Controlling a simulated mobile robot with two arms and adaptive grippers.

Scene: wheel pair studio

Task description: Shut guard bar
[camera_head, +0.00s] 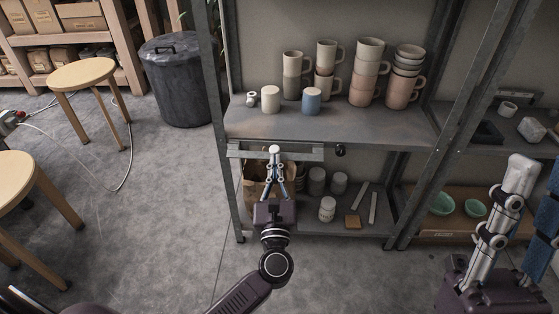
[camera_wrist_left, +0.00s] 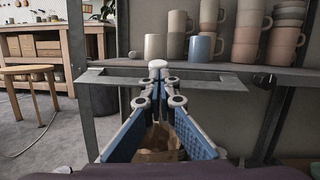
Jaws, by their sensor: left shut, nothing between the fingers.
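The guard bar (camera_head: 306,154) is a flat grey metal bar across the shelf front, just below the shelf board. It also shows in the left wrist view (camera_wrist_left: 210,83). Its right end stops short of a small dark knob (camera_head: 340,150) under the shelf edge. My left gripper (camera_head: 274,151) is shut and empty. Its fingertips (camera_wrist_left: 158,65) overlap the bar left of its middle; I cannot tell whether they touch. My right gripper (camera_head: 522,163) is at the far right, away from the bar, and its finger gap is unclear.
Stacked mugs (camera_head: 367,70), a cream cup (camera_head: 270,98) and a blue cup (camera_head: 311,101) stand on the shelf board (camera_head: 240,125). Jars (camera_head: 327,208) and a paper bag (camera_wrist_left: 158,140) are below. Stools (camera_head: 82,75) and a dark bin (camera_head: 178,80) stand left.

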